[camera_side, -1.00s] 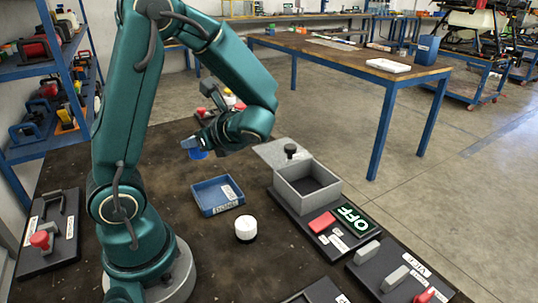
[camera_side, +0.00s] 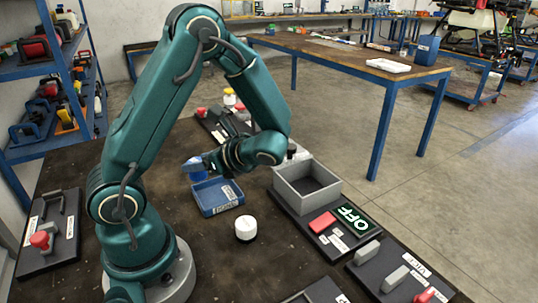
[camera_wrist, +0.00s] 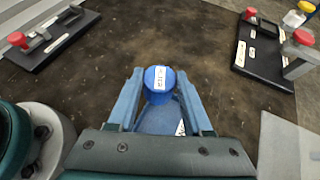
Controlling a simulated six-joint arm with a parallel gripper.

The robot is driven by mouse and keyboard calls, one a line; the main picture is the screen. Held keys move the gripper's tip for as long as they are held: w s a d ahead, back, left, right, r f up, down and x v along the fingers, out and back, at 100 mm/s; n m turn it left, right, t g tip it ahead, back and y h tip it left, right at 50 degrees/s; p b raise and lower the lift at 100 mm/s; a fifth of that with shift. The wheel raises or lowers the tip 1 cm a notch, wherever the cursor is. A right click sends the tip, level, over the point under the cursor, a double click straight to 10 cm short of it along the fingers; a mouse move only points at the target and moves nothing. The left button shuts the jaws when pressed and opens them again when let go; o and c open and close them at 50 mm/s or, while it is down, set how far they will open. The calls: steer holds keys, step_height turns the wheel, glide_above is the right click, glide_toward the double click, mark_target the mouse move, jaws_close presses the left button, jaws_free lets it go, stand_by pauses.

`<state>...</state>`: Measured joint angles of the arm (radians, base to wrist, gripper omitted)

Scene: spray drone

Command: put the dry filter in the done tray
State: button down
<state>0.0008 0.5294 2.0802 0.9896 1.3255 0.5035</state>
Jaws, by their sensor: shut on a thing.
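The filter (camera_wrist: 159,82) is a small blue cylinder with a white label on its top. My gripper (camera_wrist: 160,90) is shut on it, one blue finger on each side, in the wrist view. In the side view the filter (camera_side: 197,172) hangs from my gripper (camera_side: 195,166) above the back left part of the done tray. The done tray (camera_side: 204,207) is a shallow blue tray with a white label, whose words I cannot read for sure. In the wrist view part of the tray (camera_wrist: 160,121) shows below the filter, between the fingers.
A grey open box (camera_side: 310,192) with an OFF sign (camera_side: 354,217) stands right of the tray. A white-topped jar (camera_side: 245,228) stands in front of the tray. A black panel with a red knob (camera_side: 40,239) lies at the left. Another board (camera_wrist: 262,50) lies at the back.

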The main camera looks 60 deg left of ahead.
steer(key=w+f, duration=0.1)
steer(key=w+d+f, duration=0.1)
steer(key=w, duration=0.1)
steer(key=shift+w+d+f, duration=0.15)
steer(key=shift+d, duration=0.05)
steer(key=shift+f, duration=1.95)
steer(key=shift+f, duration=0.2)
steer(key=shift+c, duration=1.6)
jaws_free()
steer(key=shift+r, duration=0.1)
